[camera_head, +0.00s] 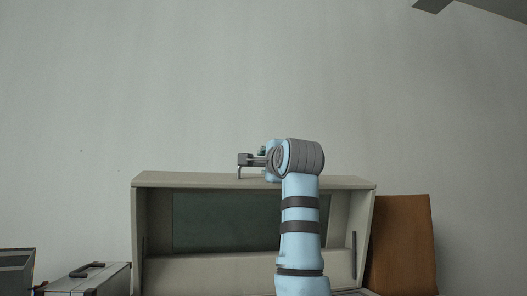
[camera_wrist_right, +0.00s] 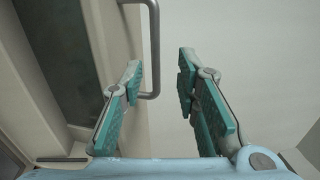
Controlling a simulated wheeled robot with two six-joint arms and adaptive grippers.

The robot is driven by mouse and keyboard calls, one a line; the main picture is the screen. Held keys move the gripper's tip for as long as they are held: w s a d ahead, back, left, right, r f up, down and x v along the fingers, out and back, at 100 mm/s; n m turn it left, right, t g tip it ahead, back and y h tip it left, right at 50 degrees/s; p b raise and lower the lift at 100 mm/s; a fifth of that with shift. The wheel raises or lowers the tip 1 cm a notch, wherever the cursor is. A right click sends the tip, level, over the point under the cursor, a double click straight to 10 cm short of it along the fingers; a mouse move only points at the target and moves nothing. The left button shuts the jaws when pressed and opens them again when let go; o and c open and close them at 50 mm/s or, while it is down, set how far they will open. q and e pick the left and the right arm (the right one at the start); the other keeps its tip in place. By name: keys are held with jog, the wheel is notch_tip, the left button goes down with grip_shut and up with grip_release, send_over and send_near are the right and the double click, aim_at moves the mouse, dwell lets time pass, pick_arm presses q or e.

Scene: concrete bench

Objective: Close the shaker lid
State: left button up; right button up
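The shaker lid (camera_head: 150,180) stands raised and open, a beige shell with a dark green window (camera_head: 225,222) facing me. In the right wrist view, the lid (camera_wrist_right: 110,30) is at the left with a grey bar handle (camera_wrist_right: 154,45) on it. My right arm reaches up in front of the lid, and my right gripper (camera_head: 262,153) is at its top edge, partly hidden by the wrist. In the wrist view my right gripper (camera_wrist_right: 162,90) is open and empty. The handle shows in the gap between its fingers, not gripped. My left gripper is out of view.
A grey case (camera_head: 100,283) with a black handle and a dark box (camera_head: 15,268) stand at the left. A brown panel (camera_head: 402,245) stands right of the shaker. A plain wall is behind, with clear space above the lid.

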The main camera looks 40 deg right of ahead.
aim_at(261, 166)
jog(key=x, duration=0.2)
jog(key=p+x, duration=0.1)
jog(key=x, duration=0.1)
jog(key=a+p+x, duration=0.1)
jog(key=x, duration=0.1)
jog(key=shift+w+d+f, duration=0.15)
jog(key=shift+w+f, duration=0.2)
jog(key=shift+w, duration=0.25)
jog(key=shift+s+r, duration=0.1)
jog(key=shift+s, duration=0.55)
jog(key=c, duration=0.7)
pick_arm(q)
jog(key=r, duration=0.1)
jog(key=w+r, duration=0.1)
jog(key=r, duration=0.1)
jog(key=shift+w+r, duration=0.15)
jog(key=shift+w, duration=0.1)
pick_arm(e)
jog(key=shift+w, duration=0.2)
